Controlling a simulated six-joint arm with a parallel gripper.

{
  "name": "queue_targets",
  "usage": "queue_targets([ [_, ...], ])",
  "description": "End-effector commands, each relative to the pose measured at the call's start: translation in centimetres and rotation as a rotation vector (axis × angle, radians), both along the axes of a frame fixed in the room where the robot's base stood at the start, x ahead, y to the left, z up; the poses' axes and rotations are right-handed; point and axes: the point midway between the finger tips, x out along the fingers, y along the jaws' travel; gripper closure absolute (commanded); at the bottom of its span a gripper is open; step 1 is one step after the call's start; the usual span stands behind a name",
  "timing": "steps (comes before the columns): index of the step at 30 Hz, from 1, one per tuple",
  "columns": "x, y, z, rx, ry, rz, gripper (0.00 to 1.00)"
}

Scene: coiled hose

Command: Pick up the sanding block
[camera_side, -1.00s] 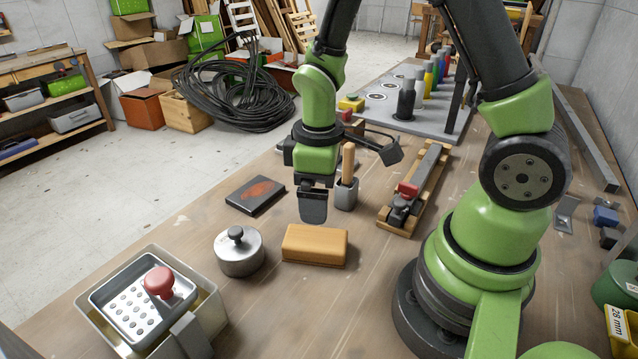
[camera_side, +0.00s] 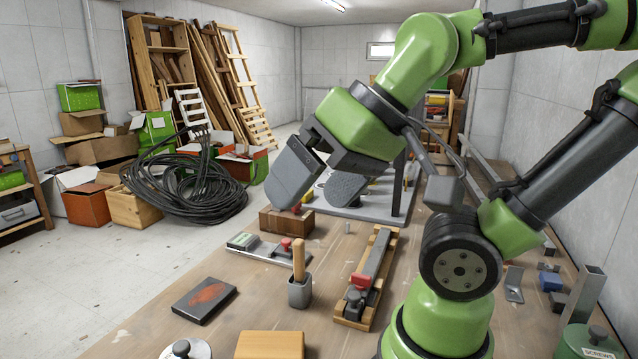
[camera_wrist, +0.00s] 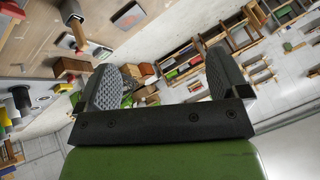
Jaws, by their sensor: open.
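A tan, smooth-edged block (camera_side: 270,345), which looks like the sanding block, lies on the wooden bench at the bottom edge of the side view, partly cut off. My gripper (camera_side: 318,182) is raised high above the bench, well behind and above this block, tilted to the left. Its two broad grey fingers are apart with nothing held between them. In the wrist view the gripper (camera_wrist: 163,80) also shows spread fingers with textured pads. I cannot make out the tan block there.
A dark plate with a rusty patch (camera_side: 204,299) and a grey cup with a wooden handle (camera_side: 300,289) stand beyond the block. A wooden-framed tool with a red part (camera_side: 366,280) lies right of the cup. A lidded metal pot (camera_side: 183,349) is left of the block.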

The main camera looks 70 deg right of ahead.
Motion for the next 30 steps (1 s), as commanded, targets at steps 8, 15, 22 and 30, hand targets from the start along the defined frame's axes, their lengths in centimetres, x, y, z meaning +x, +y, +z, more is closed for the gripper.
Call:
queue_targets([
  [8,-0.2,0.1,0.1,0.009,-0.008,-0.006,0.07],
  [15,-0.2,0.1,0.1,0.008,-0.009,-0.006,0.02],
  [22,0.1,0.0,0.0,-0.003,0.003,0.002,0.02],
  [30,4.5,-1.2,-3.7,-0.158,0.161,0.142,0.02],
])
